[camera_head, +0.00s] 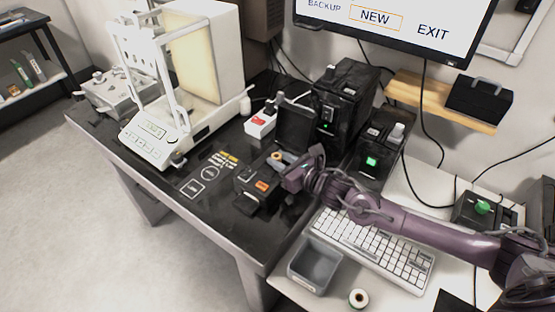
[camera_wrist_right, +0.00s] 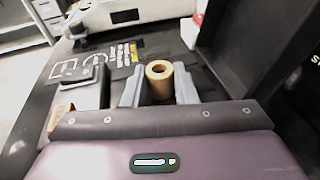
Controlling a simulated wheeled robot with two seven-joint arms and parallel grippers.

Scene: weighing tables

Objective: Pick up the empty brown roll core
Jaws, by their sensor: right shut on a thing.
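The brown roll core (camera_head: 276,156) is a small hollow cylinder at the open black printer (camera_head: 249,178). In the right wrist view the core (camera_wrist_right: 159,76) stands upright between the two grey fingers, its round hole facing up. My right gripper (camera_head: 287,164) comes in from the right and is shut on the core; the wrist view shows the gripper (camera_wrist_right: 160,88) with a finger on each side of it. The core's lower part is hidden by the gripper. My left gripper is not in view.
The printer's raised black lid (camera_head: 297,126) stands close behind the gripper. A white balance (camera_head: 150,140) is at the left. A grey bin (camera_head: 301,262), a white roll (camera_head: 358,299) and a keyboard (camera_head: 375,250) are at the front right. The dark table is clear around its printed markings.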

